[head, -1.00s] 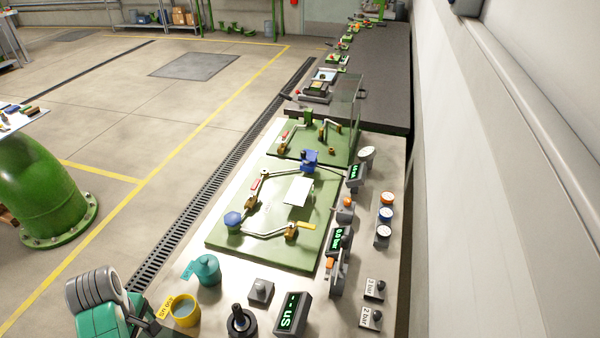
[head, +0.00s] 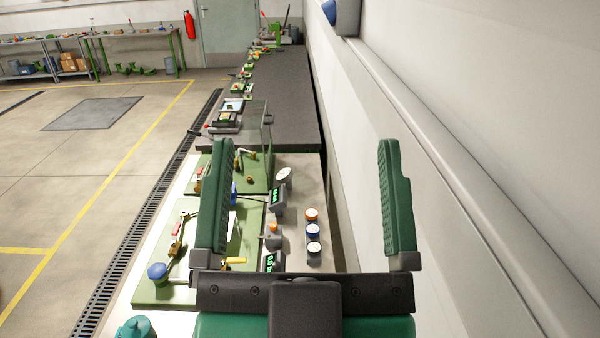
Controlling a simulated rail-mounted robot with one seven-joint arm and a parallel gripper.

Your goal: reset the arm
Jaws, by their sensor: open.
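My gripper (head: 306,200) is in the foreground of the head view, pointing away from me along the bench. Its two green ribbed fingers stand wide apart with nothing between them that they touch. It hides part of the bench top (head: 312,180) behind it. The left finger covers part of the green valve boards, and the palm covers the near end of the bench.
Below lie a near green board (head: 160,290) with a blue-handled valve (head: 158,271), a far board with a clear upright panel (head: 255,130), digital displays (head: 277,198) and several round-capped items (head: 312,231). A wall (head: 480,150) runs close on the right. Open floor (head: 60,200) lies left.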

